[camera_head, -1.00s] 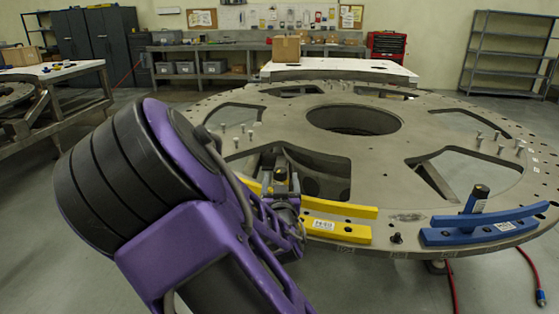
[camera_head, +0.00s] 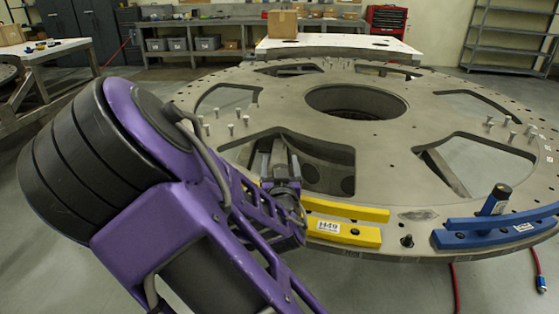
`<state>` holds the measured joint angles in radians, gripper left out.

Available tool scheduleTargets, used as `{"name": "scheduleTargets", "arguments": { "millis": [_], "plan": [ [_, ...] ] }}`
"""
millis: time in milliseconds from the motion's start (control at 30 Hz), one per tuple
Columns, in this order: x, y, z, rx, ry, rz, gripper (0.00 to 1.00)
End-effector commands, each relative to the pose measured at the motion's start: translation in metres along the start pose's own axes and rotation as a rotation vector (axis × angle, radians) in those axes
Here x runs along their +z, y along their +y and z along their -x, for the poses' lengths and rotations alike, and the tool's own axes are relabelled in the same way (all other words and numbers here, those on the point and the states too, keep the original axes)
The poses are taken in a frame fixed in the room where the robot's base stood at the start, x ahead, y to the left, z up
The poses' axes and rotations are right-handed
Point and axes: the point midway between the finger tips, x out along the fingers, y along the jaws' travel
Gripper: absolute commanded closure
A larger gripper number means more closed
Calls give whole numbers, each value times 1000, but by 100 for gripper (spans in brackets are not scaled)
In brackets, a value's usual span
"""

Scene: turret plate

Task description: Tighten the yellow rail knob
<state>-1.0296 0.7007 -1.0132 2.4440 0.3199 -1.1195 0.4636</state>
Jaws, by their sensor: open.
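The yellow rail (camera_head: 345,233) lies on the near rim of the round turret plate, with a white H49 label on its front bar. My purple arm comes in from the lower left and hides the rail's left part. My gripper (camera_head: 278,172) is at the rail's left end, above the plate's edge, and is open. The yellow rail's knob is hidden by my gripper and wrist, so I cannot tell whether the fingers are around it or touch it.
The grey turret plate (camera_head: 385,190) has large openings and several upright pins. A blue rail (camera_head: 490,233) with a dark upright knob (camera_head: 497,199) sits to the right on the rim. Red hoses lie on the floor at right.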

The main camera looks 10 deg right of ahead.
Motion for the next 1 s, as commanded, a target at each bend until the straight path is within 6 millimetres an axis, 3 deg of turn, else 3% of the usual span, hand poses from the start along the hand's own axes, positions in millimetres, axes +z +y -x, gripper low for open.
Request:
{"name": "scheduleTargets", "arguments": {
  "millis": [200,633,1000],
  "plan": [
    [0,0,0,0,0,0,25],
    [0,0,0,0,0,0,100],
    [-1,1,0,46,1,-1,100]
  ]
}}
